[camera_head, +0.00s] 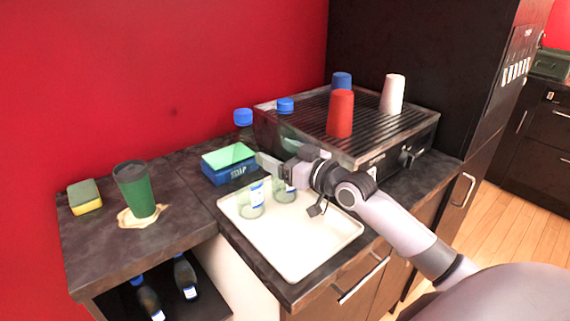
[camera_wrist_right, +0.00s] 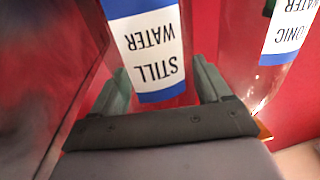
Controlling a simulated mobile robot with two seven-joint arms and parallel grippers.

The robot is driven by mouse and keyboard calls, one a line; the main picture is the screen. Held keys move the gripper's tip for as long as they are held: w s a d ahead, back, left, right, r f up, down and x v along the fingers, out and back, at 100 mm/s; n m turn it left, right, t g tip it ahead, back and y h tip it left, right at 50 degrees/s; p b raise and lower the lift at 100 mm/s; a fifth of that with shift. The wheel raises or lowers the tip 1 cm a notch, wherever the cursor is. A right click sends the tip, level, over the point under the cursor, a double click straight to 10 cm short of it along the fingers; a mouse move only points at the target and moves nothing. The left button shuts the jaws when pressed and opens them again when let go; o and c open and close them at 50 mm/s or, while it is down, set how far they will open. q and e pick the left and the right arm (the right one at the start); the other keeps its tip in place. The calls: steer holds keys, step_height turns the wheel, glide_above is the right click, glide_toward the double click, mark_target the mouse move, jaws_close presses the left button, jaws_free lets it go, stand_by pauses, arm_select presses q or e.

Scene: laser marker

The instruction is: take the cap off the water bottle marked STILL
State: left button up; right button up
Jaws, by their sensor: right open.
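The bottle marked STILL (camera_wrist_right: 150,50) fills the middle of the right wrist view, its label upside down, between the two fingers of my right gripper (camera_wrist_right: 165,88). The fingers are open, with gaps beside the bottle; its cap is not in that view. In the head view, two clear bottles with blue caps stand on the white tray. My right gripper (camera_head: 271,164) crosses in front of the right bottle (camera_head: 284,193), well below its blue cap (camera_head: 285,105). That bottle appears to be STILL, but its label is unreadable there. My left gripper is not in view.
A TONIC WATER bottle (camera_wrist_right: 286,40) stands beside it; the left bottle's cap (camera_head: 243,117) is on. A blue box (camera_head: 228,173) sits behind the tray (camera_head: 307,262). Cups, including a red one (camera_head: 340,113), top the machine (camera_head: 378,160). A green cup (camera_head: 134,188) stands left.

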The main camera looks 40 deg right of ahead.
steer(key=shift+r, duration=0.1)
steer(key=c, duration=1)
step_height(320, 180, up, 20)
steer(key=shift+p, duration=0.5)
steer(key=o, duration=0.6)
steer(key=c, duration=0.8)
steer(key=shift+s, duration=0.1)
